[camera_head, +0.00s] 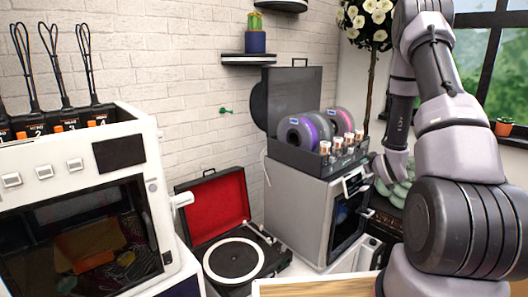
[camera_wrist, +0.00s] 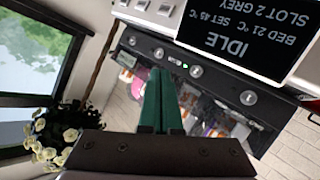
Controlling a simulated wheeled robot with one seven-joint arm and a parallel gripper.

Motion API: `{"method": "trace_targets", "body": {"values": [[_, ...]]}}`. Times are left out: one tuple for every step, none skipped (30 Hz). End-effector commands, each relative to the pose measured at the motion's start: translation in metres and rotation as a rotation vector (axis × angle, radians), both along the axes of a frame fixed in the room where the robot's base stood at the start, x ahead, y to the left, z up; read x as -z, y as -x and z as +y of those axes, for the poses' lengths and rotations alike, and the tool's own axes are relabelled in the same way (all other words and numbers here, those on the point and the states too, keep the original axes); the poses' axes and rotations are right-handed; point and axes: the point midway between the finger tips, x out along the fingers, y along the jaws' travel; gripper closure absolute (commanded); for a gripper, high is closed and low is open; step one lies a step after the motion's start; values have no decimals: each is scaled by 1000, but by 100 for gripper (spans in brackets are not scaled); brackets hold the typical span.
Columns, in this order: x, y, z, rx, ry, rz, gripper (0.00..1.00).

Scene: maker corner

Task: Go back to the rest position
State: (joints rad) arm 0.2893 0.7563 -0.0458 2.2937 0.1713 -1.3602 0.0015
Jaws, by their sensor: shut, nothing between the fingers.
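My gripper (camera_wrist: 165,95) shows in the wrist view as two green fingers pressed together, shut and with nothing between them. In the head view my arm fills the right side, bent downward. My gripper cannot be made out there.
Head view: a white machine with a dark door (camera_head: 80,235) stands left, an open red-lined record player (camera_head: 216,203) in the middle. Behind it is a grey machine (camera_head: 297,215) carrying a dark open case (camera_head: 320,162) with spools. A white-flowered plant (camera_head: 367,20) and window are right.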

Motion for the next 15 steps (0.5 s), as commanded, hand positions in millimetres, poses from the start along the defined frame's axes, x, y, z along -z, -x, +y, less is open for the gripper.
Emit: {"method": "trace_targets", "body": {"values": [[-25,-3,2,20,-20,2,100],[-38,-4,4,34,-37,10,100],[-55,-3,7,54,-62,25,100],[-67,-1,9,69,-82,36,100],[-79,1,11,85,-101,47,100],[-94,5,15,102,-128,62,100],[-106,8,18,116,-148,74,100],[-117,12,21,129,-169,87,100],[-131,19,27,144,-197,103,100],[-142,24,31,155,-217,116,100],[-152,30,35,167,-239,127,100],[-165,38,41,181,-269,145,100],[-175,46,46,190,-291,158,100],[-185,53,51,199,-312,171,100],[-196,65,58,211,-342,191,100]]}}
